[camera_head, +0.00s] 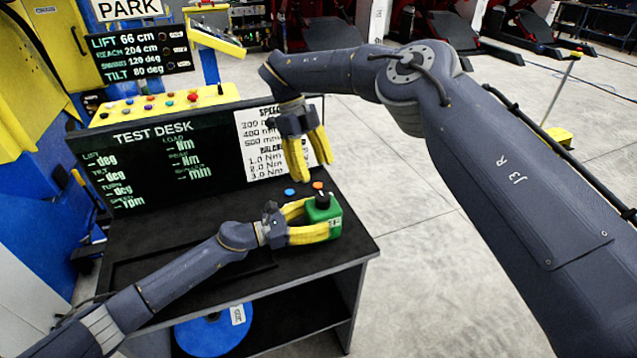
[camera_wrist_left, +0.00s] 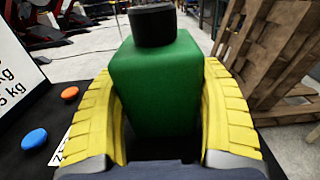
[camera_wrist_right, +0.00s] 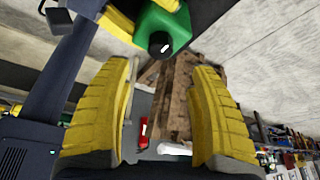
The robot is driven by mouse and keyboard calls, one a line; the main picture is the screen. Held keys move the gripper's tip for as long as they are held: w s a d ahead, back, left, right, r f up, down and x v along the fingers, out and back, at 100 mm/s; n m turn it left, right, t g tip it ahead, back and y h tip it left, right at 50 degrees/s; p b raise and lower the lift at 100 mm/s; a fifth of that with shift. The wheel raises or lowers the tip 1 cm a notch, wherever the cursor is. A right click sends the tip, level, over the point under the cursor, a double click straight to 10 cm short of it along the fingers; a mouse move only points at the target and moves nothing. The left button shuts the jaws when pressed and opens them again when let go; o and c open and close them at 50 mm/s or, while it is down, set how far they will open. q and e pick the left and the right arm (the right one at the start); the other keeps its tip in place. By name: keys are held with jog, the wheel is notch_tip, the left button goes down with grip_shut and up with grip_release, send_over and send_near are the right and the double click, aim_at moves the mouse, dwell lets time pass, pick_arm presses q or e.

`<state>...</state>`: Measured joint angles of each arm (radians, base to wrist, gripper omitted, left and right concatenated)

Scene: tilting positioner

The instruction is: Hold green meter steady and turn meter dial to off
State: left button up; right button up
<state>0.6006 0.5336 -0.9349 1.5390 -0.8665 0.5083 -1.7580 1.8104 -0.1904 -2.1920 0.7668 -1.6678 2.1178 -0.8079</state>
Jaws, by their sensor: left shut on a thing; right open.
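The green meter (camera_head: 324,214) stands upright near the right end of the black desk. Its black dial (camera_head: 322,200) sits on top and also shows in the left wrist view (camera_wrist_left: 153,26). In the right wrist view the dial (camera_wrist_right: 161,43) has a white mark on its face; the dial's setting is not readable. My left gripper (camera_head: 313,221) is shut on the meter (camera_wrist_left: 155,85), one yellow finger on each side. My right gripper (camera_head: 311,172) is open and empty above the desk, fingers down, above and slightly left of the dial, not touching it.
A blue button (camera_head: 289,191) and an orange button (camera_head: 318,185) lie on the desk just behind the meter. The TEST DESK board (camera_head: 165,160) and a white speed card (camera_head: 268,143) stand along the back. A wooden pallet (camera_wrist_left: 280,60) is on the floor beyond the desk.

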jog(key=shift+v, duration=1.35)
pick_arm(q)
jog(key=o, duration=1.6)
jog(key=shift+o, duration=0.4)
jog(key=shift+a, duration=0.1)
